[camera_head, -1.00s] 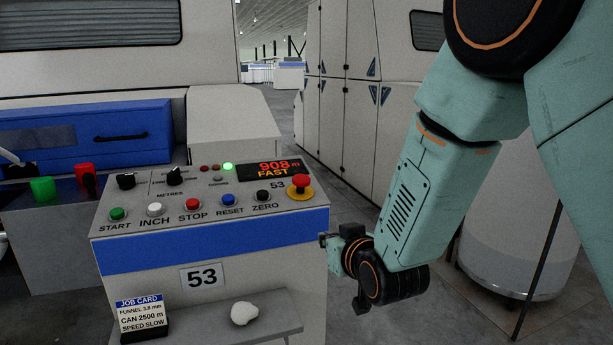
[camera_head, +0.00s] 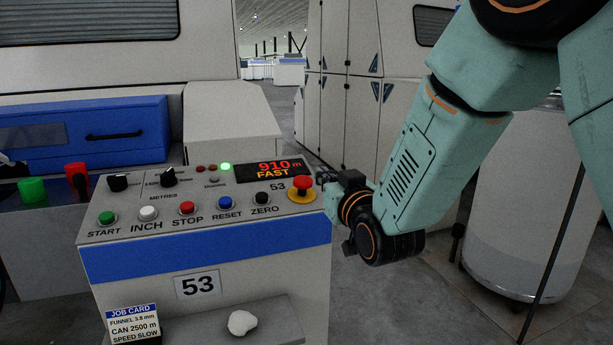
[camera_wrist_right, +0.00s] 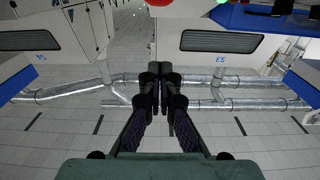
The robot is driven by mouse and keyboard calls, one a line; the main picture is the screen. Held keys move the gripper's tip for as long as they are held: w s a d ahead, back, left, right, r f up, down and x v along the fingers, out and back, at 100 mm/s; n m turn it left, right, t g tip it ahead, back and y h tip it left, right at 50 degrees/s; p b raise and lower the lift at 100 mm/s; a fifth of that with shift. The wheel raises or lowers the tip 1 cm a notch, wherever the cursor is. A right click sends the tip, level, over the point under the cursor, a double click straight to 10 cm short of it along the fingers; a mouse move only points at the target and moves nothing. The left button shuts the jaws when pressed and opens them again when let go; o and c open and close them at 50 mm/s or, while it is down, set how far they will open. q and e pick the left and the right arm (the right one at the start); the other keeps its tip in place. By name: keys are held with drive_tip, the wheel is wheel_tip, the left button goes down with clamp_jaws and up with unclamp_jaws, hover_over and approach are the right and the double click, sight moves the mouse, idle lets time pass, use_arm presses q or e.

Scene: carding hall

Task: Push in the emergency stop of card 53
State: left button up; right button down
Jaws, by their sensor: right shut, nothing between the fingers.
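The panel of card 53 (camera_head: 120,228) stands at the centre left of the head view, with a "53" plate (camera_head: 198,285) on its front. Its emergency stop (camera_head: 302,183) is a red mushroom button on a yellow ring at the panel's right end. My right gripper (camera_head: 325,179) is shut and empty, just right of the button at about its height; I cannot tell whether it touches. In the right wrist view its closed fingers (camera_wrist_right: 160,76) point away, and a red shape shows at the top edge.
The panel carries a row of buttons, two knobs and a display (camera_head: 270,170) reading 910 m FAST. A job card (camera_head: 133,322) and a white lump (camera_head: 242,322) are on the shelf below. A pale can (camera_head: 520,220) stands at the right, with grey floor between.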

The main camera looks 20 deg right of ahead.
drive_tip(key=w, duration=0.1)
drive_tip(key=b, duration=0.4)
hover_over(307, 207)
wheel_tip(307, 207, down, 4)
drive_tip(key=shift+s+r, duration=0.1)
drive_tip(key=shift+r, duration=0.1)
drive_tip(key=shift+f, duration=0.2)
